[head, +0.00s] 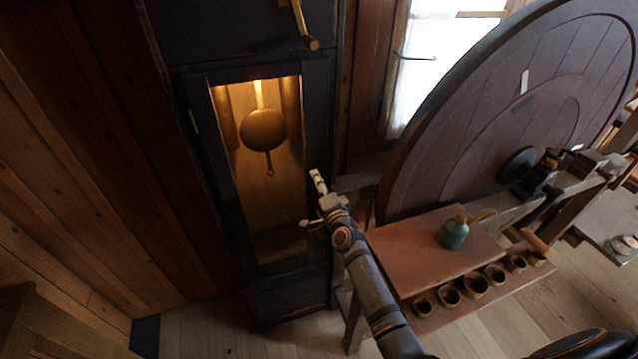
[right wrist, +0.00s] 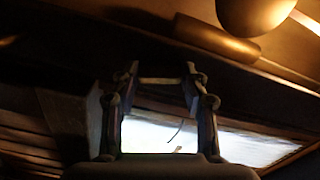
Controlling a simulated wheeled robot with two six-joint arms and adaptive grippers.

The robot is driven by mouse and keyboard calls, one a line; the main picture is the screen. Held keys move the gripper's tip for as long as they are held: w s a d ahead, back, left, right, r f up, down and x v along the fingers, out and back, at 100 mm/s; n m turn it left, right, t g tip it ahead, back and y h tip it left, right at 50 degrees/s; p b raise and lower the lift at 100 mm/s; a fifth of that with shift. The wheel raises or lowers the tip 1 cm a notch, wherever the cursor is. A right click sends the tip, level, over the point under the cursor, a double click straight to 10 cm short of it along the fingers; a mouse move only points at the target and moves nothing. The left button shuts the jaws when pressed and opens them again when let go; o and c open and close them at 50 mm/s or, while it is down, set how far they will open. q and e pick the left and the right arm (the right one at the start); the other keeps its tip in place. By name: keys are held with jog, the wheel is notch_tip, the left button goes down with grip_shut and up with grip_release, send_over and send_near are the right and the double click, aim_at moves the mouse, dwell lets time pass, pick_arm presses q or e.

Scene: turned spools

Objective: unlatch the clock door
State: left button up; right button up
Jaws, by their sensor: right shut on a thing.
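The tall dark clock (head: 222,167) stands left of centre in the head view. Its narrow door has a glass pane, with a lit brass pendulum (head: 264,130) behind it. The pendulum's bob also shows in the right wrist view (right wrist: 254,14). My right gripper (head: 312,204) is at the right edge of the door frame. In the right wrist view its two fingers stand apart, with a thin pale bar, seemingly the door latch (right wrist: 160,81), between their tips. The gripper is shut on it. In the head view the latch is mostly hidden by the gripper. The door looks shut. My left gripper is not in view.
A bench (head: 408,245) right of my right arm holds a green oil can (head: 453,234) and a row of small cups (head: 450,296). A huge wooden wheel (head: 440,130) rises behind it. A brass handle (head: 304,28) sticks out above the door. The floor before the clock is clear.

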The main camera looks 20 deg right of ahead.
jog(key=shift+m, duration=1.5)
jog(key=o, duration=1.2)
jog(key=shift+c, duration=0.2)
jog(key=s, duration=1.2)
jog(key=shift+d, duration=0.2)
